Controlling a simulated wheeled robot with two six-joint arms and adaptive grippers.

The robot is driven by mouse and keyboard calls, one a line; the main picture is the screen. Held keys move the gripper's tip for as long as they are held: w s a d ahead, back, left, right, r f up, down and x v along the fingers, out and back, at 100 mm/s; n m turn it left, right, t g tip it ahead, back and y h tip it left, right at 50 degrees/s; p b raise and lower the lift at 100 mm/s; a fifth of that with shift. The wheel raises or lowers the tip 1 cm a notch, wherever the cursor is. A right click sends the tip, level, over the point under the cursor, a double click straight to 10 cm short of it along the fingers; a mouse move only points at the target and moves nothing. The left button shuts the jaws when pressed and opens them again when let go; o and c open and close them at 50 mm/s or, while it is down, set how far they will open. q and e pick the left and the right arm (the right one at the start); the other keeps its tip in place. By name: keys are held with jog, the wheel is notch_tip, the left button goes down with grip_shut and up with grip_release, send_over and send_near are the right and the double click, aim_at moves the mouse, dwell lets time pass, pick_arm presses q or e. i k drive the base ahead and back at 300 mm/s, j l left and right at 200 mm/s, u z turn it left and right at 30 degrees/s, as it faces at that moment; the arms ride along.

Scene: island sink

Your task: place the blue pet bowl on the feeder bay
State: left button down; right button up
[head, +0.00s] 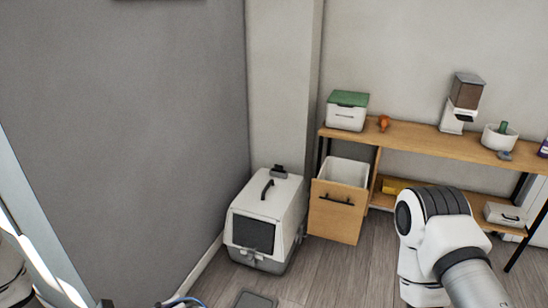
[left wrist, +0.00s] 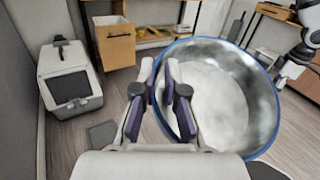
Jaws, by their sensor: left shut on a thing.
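The blue pet bowl (left wrist: 216,95) fills the right of the left wrist view, with a blue rim and a shiny, pale inside. My left gripper (left wrist: 159,78) is shut on its near left rim, one finger on each side. In the head view only a bit of the blue rim (head: 184,302) shows at the bottom edge. A brown-and-white food dispenser (head: 465,100) stands on the wooden bench (head: 425,140) at the back right. I cannot tell which spot is the feeder bay.
A white-and-grey pet carrier (head: 266,222) stands on the floor by the grey wall. A flat grey mat (head: 255,300) lies before it. A tilted-open wooden bin (head: 338,210) is beside it. The bench holds a green-lidded box (head: 347,111) and a white bowl (head: 499,137).

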aim_at(454, 139)
jog(key=i+l+z, duration=0.75)
jog(key=l+z, duration=0.15)
jog(key=i+l+z, duration=0.4)
jog(key=i+z, duration=0.45)
jog(key=i+u, duration=0.15)
jog(key=i, duration=0.4)
jog(key=i+l+u, duration=0.1)
jog(key=i, duration=0.5)
jog(key=i+l+u, duration=0.15)
jog(key=i, duration=0.4)
jog(key=i+l+u, duration=0.1)
jog(key=i+l, duration=0.2)
jog(key=i, duration=0.25)
